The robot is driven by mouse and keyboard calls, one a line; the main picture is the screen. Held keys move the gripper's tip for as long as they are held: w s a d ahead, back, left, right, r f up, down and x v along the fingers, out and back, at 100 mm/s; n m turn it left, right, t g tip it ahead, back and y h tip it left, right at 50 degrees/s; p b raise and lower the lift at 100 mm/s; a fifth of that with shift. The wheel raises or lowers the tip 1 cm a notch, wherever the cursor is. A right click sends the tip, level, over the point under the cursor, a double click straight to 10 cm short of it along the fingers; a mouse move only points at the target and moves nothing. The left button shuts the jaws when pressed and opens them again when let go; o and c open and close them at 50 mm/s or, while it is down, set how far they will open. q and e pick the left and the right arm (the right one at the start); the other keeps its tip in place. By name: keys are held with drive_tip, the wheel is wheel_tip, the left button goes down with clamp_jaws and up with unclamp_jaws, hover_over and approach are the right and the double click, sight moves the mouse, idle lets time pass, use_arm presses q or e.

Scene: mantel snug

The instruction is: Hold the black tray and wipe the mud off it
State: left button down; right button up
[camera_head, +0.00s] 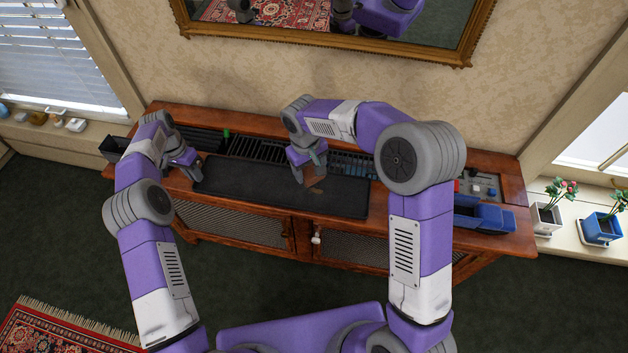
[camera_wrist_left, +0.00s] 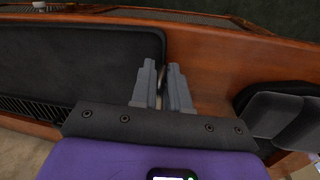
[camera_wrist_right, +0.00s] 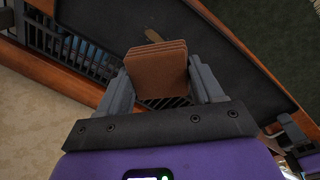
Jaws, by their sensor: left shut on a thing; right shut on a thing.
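The black tray (camera_head: 235,178) lies flat on the wooden cabinet top. It also fills the left of the left wrist view (camera_wrist_left: 75,65). My left gripper (camera_head: 192,168) is shut on the tray's rim at its left end, one finger on each side of the edge (camera_wrist_left: 162,85). My right gripper (camera_head: 305,178) is over the right half of the tray, shut on a brown layered block (camera_wrist_right: 157,70), perhaps a sponge. A small brown mud mark (camera_wrist_right: 152,35) shows on the tray just beyond the block. I cannot tell whether the block touches the tray.
The wooden cabinet (camera_head: 415,225) stands against the wall below a gilt mirror (camera_head: 440,45). A slatted black rack (camera_head: 255,148) runs behind the tray. A blue bin (camera_head: 480,215) stands at the right, and a dark box (camera_head: 113,148) at the left end.

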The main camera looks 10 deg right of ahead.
use_arm(q)
drive_tip(key=shift+d+f, duration=0.1)
use_arm(e)
drive_tip(key=shift+f, duration=0.1)
hover_over(311, 192)
drive_tip(key=shift+w+f, duration=0.15)
drive_tip(key=shift+f, duration=2.95)
drive_tip(key=shift+f, duration=1.2)
drive_tip(key=shift+d, duration=0.15)
drive_tip(key=shift+s+d+r, duration=0.1)
drive_tip(key=shift+s+d, duration=0.25)
drive_tip(key=shift+d, duration=0.4)
drive_tip(key=shift+s+d+r, duration=0.1)
drive_tip(key=shift+s+d, duration=0.2)
drive_tip(key=shift+d, duration=0.45)
drive_tip(key=shift+f, duration=0.2)
use_arm(q)
drive_tip(key=shift+s+d, duration=0.1)
use_arm(e)
drive_tip(key=shift+w+a+f, duration=0.15)
drive_tip(key=shift+w+a, duration=0.15)
drive_tip(key=shift+a, duration=0.6)
drive_tip(key=shift+w+a+f, duration=0.1)
drive_tip(key=shift+w+a, duration=0.15)
drive_tip(key=shift+a, duration=0.6)
